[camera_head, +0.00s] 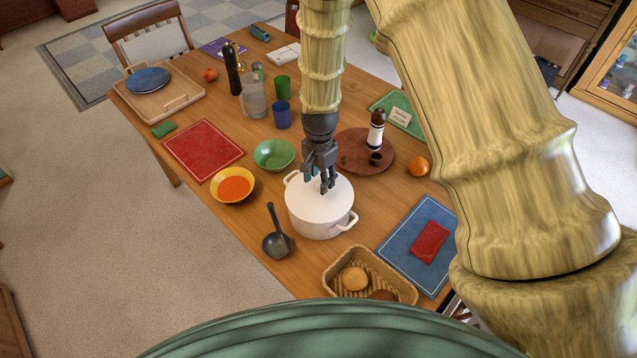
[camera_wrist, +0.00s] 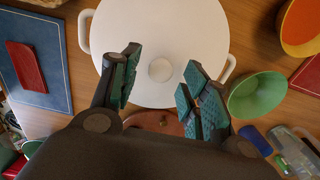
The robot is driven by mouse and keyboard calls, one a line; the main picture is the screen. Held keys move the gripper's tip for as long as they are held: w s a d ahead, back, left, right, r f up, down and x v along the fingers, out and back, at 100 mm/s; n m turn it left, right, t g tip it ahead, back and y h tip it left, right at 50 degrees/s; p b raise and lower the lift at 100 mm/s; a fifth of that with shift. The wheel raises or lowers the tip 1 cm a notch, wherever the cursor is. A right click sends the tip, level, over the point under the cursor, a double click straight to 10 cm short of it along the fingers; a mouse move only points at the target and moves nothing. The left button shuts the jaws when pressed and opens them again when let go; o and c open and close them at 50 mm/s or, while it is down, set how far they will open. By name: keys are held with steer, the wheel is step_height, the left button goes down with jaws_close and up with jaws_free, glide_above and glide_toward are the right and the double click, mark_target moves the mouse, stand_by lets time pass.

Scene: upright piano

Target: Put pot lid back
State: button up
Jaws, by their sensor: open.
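The white pot (camera_head: 318,228) stands on the wooden table with a handle on each side. The white lid (camera_head: 332,200) lies on top of it and looks level. In the wrist view the lid (camera_wrist: 165,25) is a round disc with a small round knob (camera_wrist: 161,70) at its middle. My gripper (camera_head: 321,186) points down over the lid, and its fingers hide the knob in the head view. In the wrist view my gripper (camera_wrist: 162,64) is open and empty, with one finger to each side of the knob. I cannot tell how high the fingertips are above it.
A ladle (camera_head: 276,240) lies left of the pot. A green bowl (camera_head: 274,154) and a yellow bowl of orange soup (camera_head: 234,185) are close behind-left. A round brown board (camera_head: 352,160) with a bottle (camera_head: 376,130) is behind. A bread basket (camera_head: 338,272) is in front.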

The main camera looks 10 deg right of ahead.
mark_target(319, 184)
step_height(319, 184, up, 10)
steer(key=b, duration=0.3)
steer(key=shift+r+b, duration=0.2)
steer(key=shift+b, duration=0.15)
steer(key=shift+r, duration=0.1)
stand_by(0.5)
